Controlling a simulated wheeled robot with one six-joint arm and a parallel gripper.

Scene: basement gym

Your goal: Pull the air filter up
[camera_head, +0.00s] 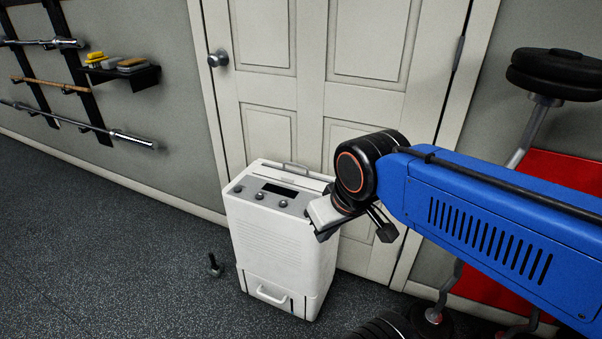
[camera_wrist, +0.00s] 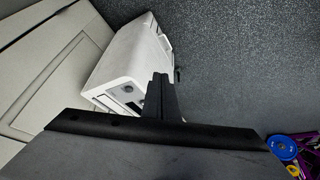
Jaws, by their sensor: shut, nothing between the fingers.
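The air filter sits in a white upright appliance (camera_head: 268,240), in front of the door. A slim bar handle (camera_head: 292,167) shows at the back of its top, and I take this to be the air filter's handle. In the wrist view the appliance (camera_wrist: 128,58) lies tilted at upper left, partly behind my fingers, and the handle cannot be made out. My gripper (camera_wrist: 160,82) is shut and empty, its dark fingers together. In the head view my wrist covers the appliance's upper right corner; contact cannot be told.
A panelled door (camera_head: 305,100) stands close behind the appliance. A small dark object (camera_head: 214,266) lies on the floor to its left. Weight plates (camera_head: 555,75) stand at right. A wall shelf (camera_head: 122,75) hangs at left. The floor (camera_head: 100,240) at left is mostly clear.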

